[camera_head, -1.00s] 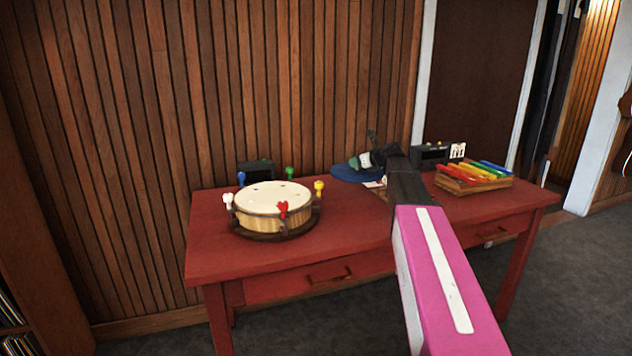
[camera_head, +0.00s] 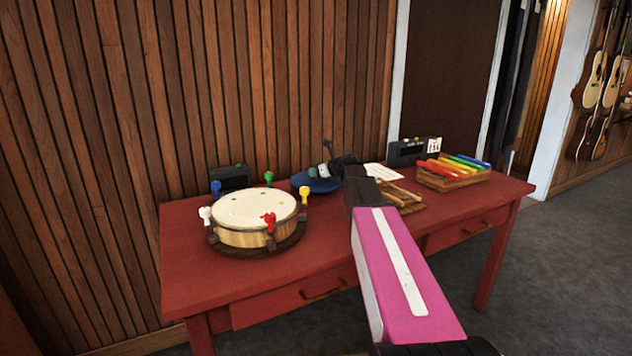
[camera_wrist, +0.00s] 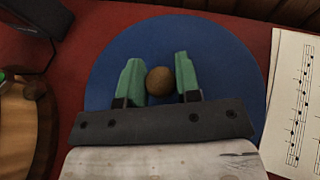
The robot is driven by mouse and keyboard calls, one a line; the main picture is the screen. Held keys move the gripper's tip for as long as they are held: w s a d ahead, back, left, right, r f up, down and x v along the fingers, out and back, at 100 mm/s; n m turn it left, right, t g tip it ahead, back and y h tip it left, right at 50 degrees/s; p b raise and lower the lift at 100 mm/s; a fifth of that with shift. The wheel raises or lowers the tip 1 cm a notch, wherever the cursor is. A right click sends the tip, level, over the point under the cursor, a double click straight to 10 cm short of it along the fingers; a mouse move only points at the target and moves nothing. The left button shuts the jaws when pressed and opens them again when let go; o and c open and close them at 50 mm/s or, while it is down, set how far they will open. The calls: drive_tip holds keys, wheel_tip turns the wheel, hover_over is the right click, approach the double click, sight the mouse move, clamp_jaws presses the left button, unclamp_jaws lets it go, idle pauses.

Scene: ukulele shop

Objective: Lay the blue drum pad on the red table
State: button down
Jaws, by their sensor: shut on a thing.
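The blue drum pad (camera_head: 312,184) is a flat round disc over the back of the red table (camera_head: 240,290), between the drum and a sheet of music. In the wrist view the drum pad (camera_wrist: 120,60) lies flat below my gripper (camera_wrist: 160,82), filling the middle. My gripper's green fingers are shut on a brown round knob (camera_wrist: 159,81) at the middle of the pad. In the head view my gripper (camera_head: 324,172) is partly hidden behind my wrist. I cannot tell whether the pad touches the table top.
A drum (camera_head: 255,225) with coloured pegs stands close left of the pad. The music sheet (camera_wrist: 292,110) is close on its right. Mallets (camera_head: 400,192) on a wooden block, a xylophone (camera_head: 453,172) and dark boxes also stand on the table. The table's front left is clear.

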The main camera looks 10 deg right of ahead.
sight(316, 179)
drive_tip(key=shift+f, duration=1.8)
drive_tip(key=c, duration=0.8)
unclamp_jaws()
drive_tip(key=shift+f, duration=0.1)
drive_tip(key=v, duration=1.2)
drive_tip(key=shift+s+a, duration=0.1)
